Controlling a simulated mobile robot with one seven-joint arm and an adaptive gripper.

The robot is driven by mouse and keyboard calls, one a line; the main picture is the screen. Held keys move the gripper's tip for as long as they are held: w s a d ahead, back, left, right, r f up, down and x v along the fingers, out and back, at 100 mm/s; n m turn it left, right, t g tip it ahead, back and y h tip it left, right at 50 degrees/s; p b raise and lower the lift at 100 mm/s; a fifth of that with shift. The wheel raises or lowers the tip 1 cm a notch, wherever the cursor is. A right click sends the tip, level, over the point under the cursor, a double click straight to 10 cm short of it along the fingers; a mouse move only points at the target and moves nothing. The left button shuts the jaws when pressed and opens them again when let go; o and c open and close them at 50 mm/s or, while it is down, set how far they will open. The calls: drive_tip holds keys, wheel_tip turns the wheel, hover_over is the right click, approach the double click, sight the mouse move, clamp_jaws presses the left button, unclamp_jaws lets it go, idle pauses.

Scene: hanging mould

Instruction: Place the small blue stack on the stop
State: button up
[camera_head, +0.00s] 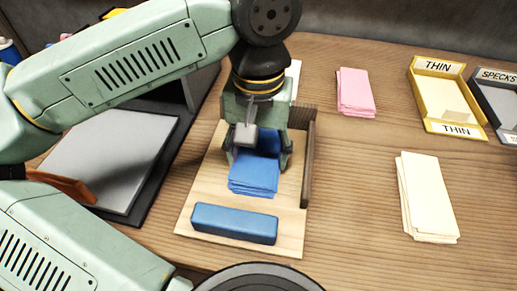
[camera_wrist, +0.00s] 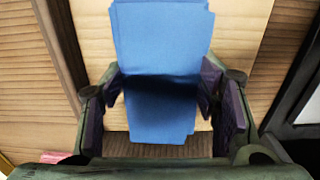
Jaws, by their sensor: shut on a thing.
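The small blue stack (camera_head: 254,180) is a pile of blue sheets between the fingers of my gripper (camera_head: 259,158), over a light wooden board (camera_head: 200,190). In the wrist view the stack (camera_wrist: 160,40) runs lengthwise between both fingers (camera_wrist: 163,92), its lower part in shadow. My gripper is shut on it. The board has a dark brown raised edge (camera_head: 308,165) on its right and another at the back, partly hidden by my gripper. A blue bar (camera_head: 235,223) lies across the board's near end, apart from the stack. I cannot tell whether the stack touches the board.
A pink stack (camera_head: 355,91) and a cream stack (camera_head: 427,196) lie on the table to the right. A yellow tray marked THIN (camera_head: 455,129) and a grey tray marked SPECKS (camera_head: 497,74) stand beyond. A grey-topped dark slab (camera_head: 110,150) is left of the board.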

sight(258, 156)
drive_tip(key=shift+f, duration=0.1)
drive_tip(key=o, duration=1.2)
wheel_tip(258, 156, up, 12)
drive_tip(key=shift+r+p, duration=0.15)
drive_tip(key=shift+p, duration=0.15)
